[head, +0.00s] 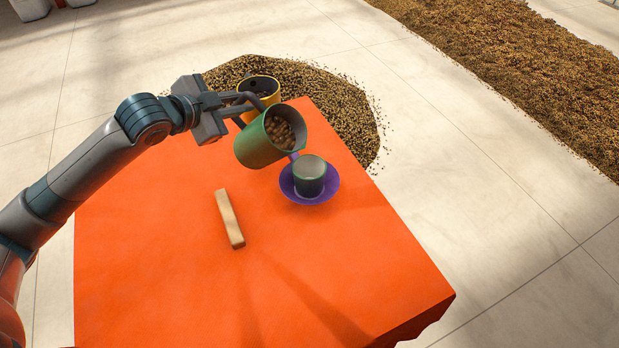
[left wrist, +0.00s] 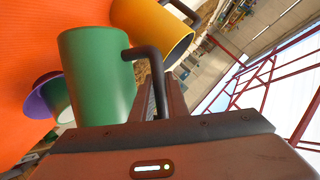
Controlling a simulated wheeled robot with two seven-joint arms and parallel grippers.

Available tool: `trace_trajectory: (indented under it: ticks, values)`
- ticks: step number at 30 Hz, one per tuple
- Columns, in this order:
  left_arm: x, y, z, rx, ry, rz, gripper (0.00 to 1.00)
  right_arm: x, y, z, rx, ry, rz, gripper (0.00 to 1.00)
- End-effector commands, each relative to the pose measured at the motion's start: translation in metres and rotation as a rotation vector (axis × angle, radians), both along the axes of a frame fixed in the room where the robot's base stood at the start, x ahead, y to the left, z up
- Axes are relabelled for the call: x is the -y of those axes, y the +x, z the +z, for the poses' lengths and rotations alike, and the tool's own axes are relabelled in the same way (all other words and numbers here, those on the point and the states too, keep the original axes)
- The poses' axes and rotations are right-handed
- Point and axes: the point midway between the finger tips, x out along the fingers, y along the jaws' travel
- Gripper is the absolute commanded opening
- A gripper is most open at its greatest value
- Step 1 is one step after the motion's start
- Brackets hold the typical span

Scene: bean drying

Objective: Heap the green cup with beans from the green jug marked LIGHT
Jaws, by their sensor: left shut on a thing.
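My left gripper (head: 233,108) is shut on the handle of the green jug (head: 257,149). The jug is tilted to the right, with its open mouth toward the green cup (head: 308,179), and brown beans (head: 279,131) show inside it. The cup stands upright on a purple saucer (head: 325,188), just below and right of the jug. The cup's inside looks pale, and I see no heap above its rim. In the left wrist view the jug (left wrist: 98,75) hides part of the cup (left wrist: 57,98). No LIGHT marking can be read. My right gripper is not in view.
A yellow jug (head: 262,85) stands behind the green jug near the table's far edge. A wooden block (head: 230,218) lies on the orange table (head: 150,260). The table's front and left areas are clear. Heaped beans (head: 345,105) lie on the floor beyond.

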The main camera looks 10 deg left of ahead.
Motion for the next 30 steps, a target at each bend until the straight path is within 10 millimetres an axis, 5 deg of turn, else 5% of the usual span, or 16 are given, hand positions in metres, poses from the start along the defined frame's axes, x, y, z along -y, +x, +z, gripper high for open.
trace_trajectory:
  ticks: [30]
  values:
    - [0.011, -0.004, 0.016, 0.070, 0.162, 0.001, 0.00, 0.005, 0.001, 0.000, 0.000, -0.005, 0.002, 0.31]
